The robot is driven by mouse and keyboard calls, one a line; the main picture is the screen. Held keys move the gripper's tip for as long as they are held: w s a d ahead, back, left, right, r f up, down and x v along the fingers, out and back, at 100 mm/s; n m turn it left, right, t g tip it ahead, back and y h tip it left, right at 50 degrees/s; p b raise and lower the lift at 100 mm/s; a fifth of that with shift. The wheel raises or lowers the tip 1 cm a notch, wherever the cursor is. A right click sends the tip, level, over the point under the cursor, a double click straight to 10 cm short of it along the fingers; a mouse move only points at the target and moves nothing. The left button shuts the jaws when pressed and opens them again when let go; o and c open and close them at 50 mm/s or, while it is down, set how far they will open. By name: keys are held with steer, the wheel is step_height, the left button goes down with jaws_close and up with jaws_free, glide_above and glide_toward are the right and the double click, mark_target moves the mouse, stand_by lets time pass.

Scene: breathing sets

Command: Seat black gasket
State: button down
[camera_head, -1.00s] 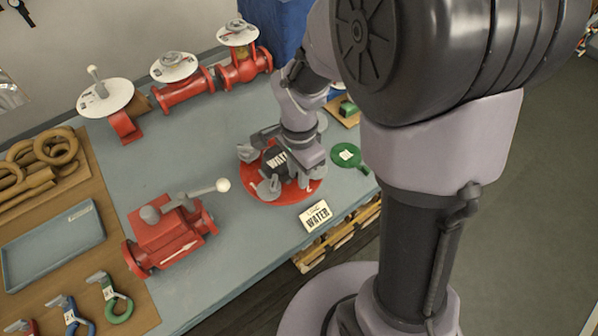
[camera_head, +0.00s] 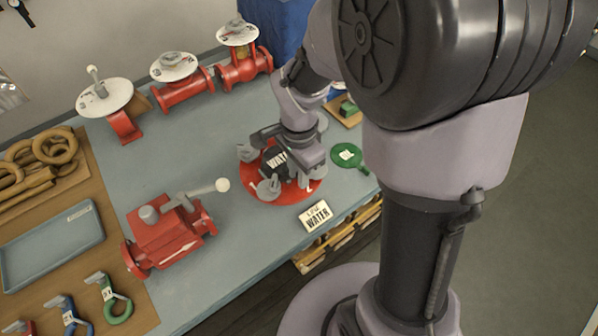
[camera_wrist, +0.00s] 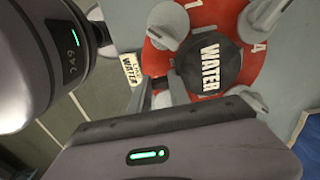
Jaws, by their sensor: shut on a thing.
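A round red flange (camera_head: 273,196) lies on the bench with a black disc marked WATER (camera_head: 277,159) at its centre. In the wrist view the black disc (camera_wrist: 208,58) sits inside the red flange (camera_wrist: 157,60), which bears white numerals. Grey winged knobs (camera_wrist: 167,22) stand around its rim. My gripper (camera_head: 304,181) reaches down over the flange's right side. In the wrist view my gripper (camera_wrist: 162,92) is shut on a grey knob (camera_wrist: 173,92) at the rim, mostly hidden by the hand. I cannot make out a separate black gasket ring.
A WATER sign (camera_head: 316,216) stands by the bench's front edge. A green paddle (camera_head: 349,157) lies right of the flange. A red valve (camera_head: 166,236) with a white-balled lever is at left. Bare bench (camera_head: 205,135) lies behind.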

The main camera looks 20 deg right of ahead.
steer(key=shift+f+b, duration=0.8)
steer(key=shift+f, duration=0.05)
steer(key=c, duration=1.1)
jaws_free()
steer(key=shift+c, duration=0.2)
steer(key=shift+r, duration=0.1)
step_height(320, 180, up, 17)
steer(key=p, duration=0.5)
steer(key=shift+r, duration=0.15)
steer(key=s+a+f+n+t+y+b, duration=0.1)
steer(key=s+a+f+n+t+b, duration=0.1)
steer(key=s+f+n+t+b, duration=0.1)
steer(key=s+a+f+n+t+y+b, duration=0.1)
steer(key=s+a+f+n+t+b, duration=0.1)
steer(key=s+f+n+b, duration=0.4)
steer(key=s+n+b, duration=0.1)
steer(key=s+b, duration=0.2)
steer(key=b, duration=0.2)
steer(key=shift+s+t, duration=0.4)
